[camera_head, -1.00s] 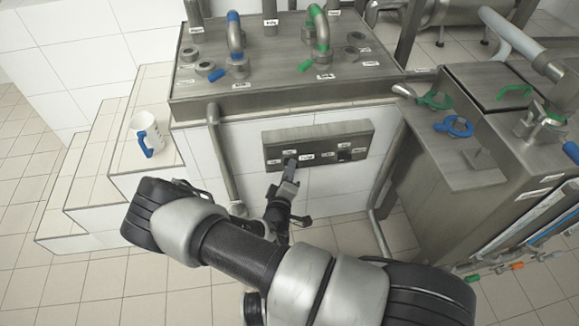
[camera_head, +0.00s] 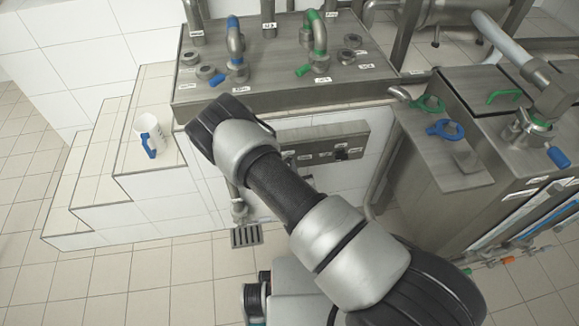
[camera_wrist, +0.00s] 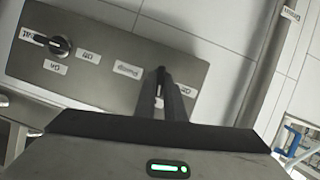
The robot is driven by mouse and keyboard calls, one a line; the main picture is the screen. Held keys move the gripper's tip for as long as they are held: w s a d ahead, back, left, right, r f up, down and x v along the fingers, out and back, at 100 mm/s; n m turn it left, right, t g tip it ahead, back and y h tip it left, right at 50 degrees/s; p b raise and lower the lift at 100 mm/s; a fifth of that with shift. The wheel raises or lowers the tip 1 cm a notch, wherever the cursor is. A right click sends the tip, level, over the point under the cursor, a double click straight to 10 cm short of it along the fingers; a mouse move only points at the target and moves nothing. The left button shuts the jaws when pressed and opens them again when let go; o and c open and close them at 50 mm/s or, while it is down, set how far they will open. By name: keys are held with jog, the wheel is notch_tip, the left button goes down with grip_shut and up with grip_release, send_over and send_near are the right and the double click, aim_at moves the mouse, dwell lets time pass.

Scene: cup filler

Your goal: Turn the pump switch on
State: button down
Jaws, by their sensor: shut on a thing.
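A grey metal switch panel (camera_head: 325,140) is on the white tiled wall. The wrist view shows the panel (camera_wrist: 105,85) turned round, with small white labels, one of which seems to read "Pump" (camera_wrist: 127,70). My gripper (camera_wrist: 161,78) is at the panel between this label and an "Off" label (camera_wrist: 187,91). My arm hides the gripper in the head view.
A metal counter (camera_head: 280,100) with pipes and blue and green handles is above the panel. A vertical pipe and a floor drain (camera_head: 247,236) are below it. A white mug with a blue handle (camera_head: 150,137) stands on tiled steps at left. A metal tank (camera_head: 490,170) stands at right.

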jog(key=shift+m+y, duration=0.5)
jog(key=shift+m, duration=0.3)
jog(key=c, duration=1.8)
grip_release()
jog(key=shift+c, duration=0.2)
jog(key=shift+s+d, duration=0.1)
jog(key=p+v, duration=0.3)
jog(key=v, duration=1.4)
jog(key=shift+r, duration=0.25)
